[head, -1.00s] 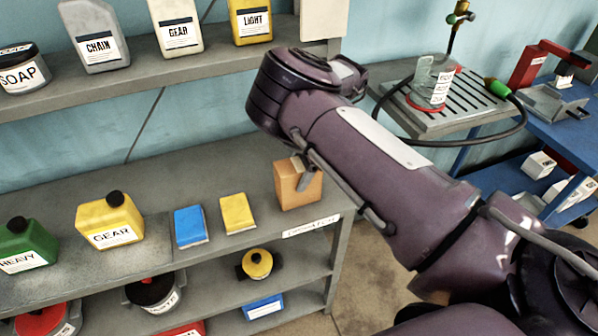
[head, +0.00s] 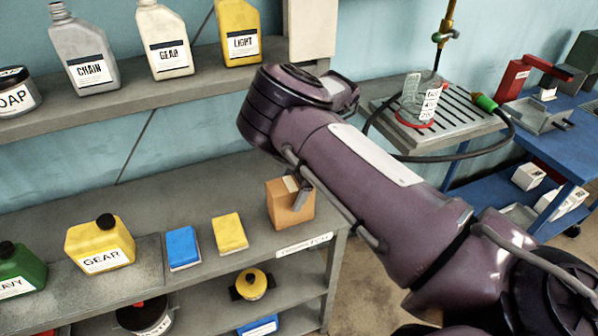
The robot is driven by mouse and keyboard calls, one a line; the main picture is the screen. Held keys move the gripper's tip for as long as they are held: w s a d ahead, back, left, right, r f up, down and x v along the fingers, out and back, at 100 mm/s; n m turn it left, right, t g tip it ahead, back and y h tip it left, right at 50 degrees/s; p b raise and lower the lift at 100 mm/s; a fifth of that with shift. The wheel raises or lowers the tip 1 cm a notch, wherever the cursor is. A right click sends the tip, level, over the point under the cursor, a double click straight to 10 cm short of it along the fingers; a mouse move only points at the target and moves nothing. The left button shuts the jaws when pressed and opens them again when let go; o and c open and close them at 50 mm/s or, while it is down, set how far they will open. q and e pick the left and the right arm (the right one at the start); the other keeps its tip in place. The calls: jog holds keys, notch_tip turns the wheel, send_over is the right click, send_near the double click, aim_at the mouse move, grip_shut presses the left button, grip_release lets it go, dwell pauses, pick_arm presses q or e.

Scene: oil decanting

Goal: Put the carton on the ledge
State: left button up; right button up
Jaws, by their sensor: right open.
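A brown cardboard carton (head: 286,208) stands upright near the right end of the grey middle shelf (head: 200,185), above a white label strip (head: 304,244). My right arm comes in from the right and its wrist hangs above and behind the carton. A grey finger of my right gripper (head: 302,192) shows at the carton's upper right. The rest of this gripper is hidden behind the arm; it is open. I cannot tell whether the finger touches the carton. My left gripper is out of view.
A blue pack (head: 183,248), a yellow pack (head: 230,234) and a yellow GEAR can (head: 100,248) stand left of the carton. Bottles line the upper shelf (head: 130,95). A drip tray (head: 440,135) with a measuring jug stands at right.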

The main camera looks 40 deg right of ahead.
jog(key=b+v, duration=0.1)
jog(key=v, duration=1)
jog(key=shift+s, duration=0.1)
